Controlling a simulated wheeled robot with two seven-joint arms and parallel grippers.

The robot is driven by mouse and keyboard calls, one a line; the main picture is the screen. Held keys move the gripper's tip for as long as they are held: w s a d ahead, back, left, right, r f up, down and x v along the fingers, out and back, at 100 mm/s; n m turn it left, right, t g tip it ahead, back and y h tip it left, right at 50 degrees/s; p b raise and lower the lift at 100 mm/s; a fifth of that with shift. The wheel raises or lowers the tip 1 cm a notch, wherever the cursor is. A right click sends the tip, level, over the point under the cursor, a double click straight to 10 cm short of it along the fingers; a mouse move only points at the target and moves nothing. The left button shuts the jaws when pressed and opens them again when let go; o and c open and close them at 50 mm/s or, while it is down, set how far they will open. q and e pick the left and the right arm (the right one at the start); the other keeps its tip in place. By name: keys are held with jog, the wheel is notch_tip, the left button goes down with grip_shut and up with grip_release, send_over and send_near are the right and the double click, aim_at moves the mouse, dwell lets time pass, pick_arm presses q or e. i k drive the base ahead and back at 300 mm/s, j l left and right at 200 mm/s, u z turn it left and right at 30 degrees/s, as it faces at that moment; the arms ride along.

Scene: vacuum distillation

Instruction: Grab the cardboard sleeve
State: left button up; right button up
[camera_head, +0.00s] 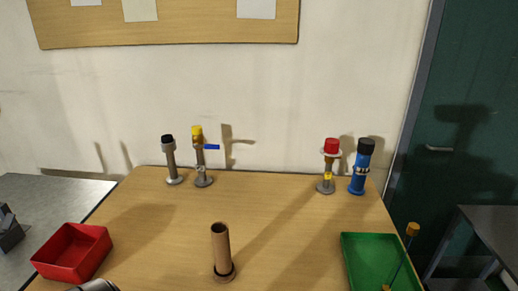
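The cardboard sleeve (221,245) is a brown hollow tube at the bottom middle of the head view. It stands upright on the wooden table, its open top facing up. A dark ring-shaped base (224,274) surrounds its foot. Nothing touches the sleeve from the side.
A red tray (74,252) sits at the left, and a green tray (352,260) with a thin yellow-topped rod (412,230) at the right. Several capped metal and blue fittings (361,168) stand along the back edge. The wooden table (285,225) is clear around the sleeve.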

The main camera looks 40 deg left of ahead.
aim_at(224, 273)
jog(key=u, duration=1.6)
